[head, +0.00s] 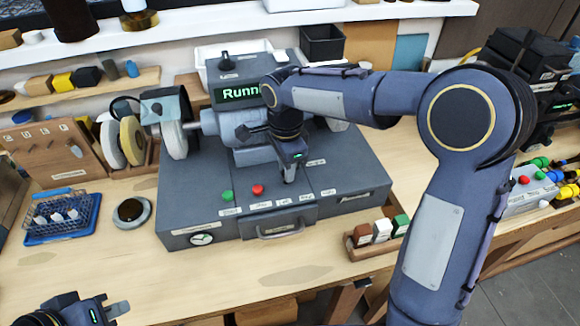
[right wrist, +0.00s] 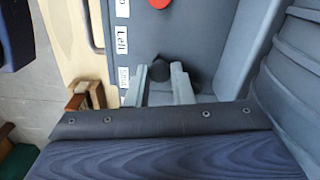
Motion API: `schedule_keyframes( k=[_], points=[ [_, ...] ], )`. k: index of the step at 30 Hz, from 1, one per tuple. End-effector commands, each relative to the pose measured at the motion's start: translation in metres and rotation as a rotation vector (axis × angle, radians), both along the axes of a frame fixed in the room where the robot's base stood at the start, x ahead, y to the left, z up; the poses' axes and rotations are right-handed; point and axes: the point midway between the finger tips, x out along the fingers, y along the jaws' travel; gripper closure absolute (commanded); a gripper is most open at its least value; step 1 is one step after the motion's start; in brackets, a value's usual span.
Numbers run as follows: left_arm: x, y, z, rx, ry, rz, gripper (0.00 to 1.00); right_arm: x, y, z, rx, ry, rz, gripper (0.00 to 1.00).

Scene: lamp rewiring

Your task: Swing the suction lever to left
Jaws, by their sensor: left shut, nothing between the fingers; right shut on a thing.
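The grey bench machine (head: 190,205) stands in the middle of the bench; its screen (head: 238,93) shows "Runn", the rest hidden by my arm. My right gripper (head: 290,176) reaches down onto the top of its base, right of the red button (head: 258,190). In the right wrist view a dark rounded knob (right wrist: 160,70) sits between the fingertips (right wrist: 160,82); I take it to be the suction lever, and the gripper is shut on it. A label reading "Left" (right wrist: 121,38) lies nearby. My left gripper (head: 118,308) is shut and empty at the lower left.
A green button (head: 227,196) and a small dial (head: 202,239) are on the base. A blue rack (head: 62,222) and round dish (head: 132,212) stand to the left. A wooden box of small blocks (head: 362,247) is at the front right. The bench front is mostly clear.

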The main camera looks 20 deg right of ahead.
Motion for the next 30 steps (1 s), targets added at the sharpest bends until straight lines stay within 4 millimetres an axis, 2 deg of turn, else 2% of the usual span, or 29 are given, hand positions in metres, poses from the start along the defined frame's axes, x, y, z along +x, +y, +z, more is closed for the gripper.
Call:
schedule_keyframes(
  k=[14,15,19,27,30],
  points=[
    [0.0000,0.0000,0.0000,0.000,0.000,0.000,1.00,0.0012,0.0009,0.0008,0.001,-0.003,-0.016,1.00],
    [0.0000,0.0000,0.0000,0.000,0.000,0.000,1.00,0.0012,0.0009,0.0008,0.001,-0.003,-0.015,0.74],
    [0.0000,0.0000,0.0000,0.000,0.000,0.000,1.00,0.0010,0.0007,0.0006,0.001,-0.002,-0.015,0.57],
    [0.0000,0.0000,-0.0001,0.000,0.000,0.000,1.00,0.0008,0.0006,0.0009,0.001,-0.001,-0.014,0.57],
    [0.0000,0.0000,-0.0007,0.000,0.000,0.000,1.00,0.0014,0.0009,0.0073,0.001,-0.003,-0.014,0.57]
  ],
)
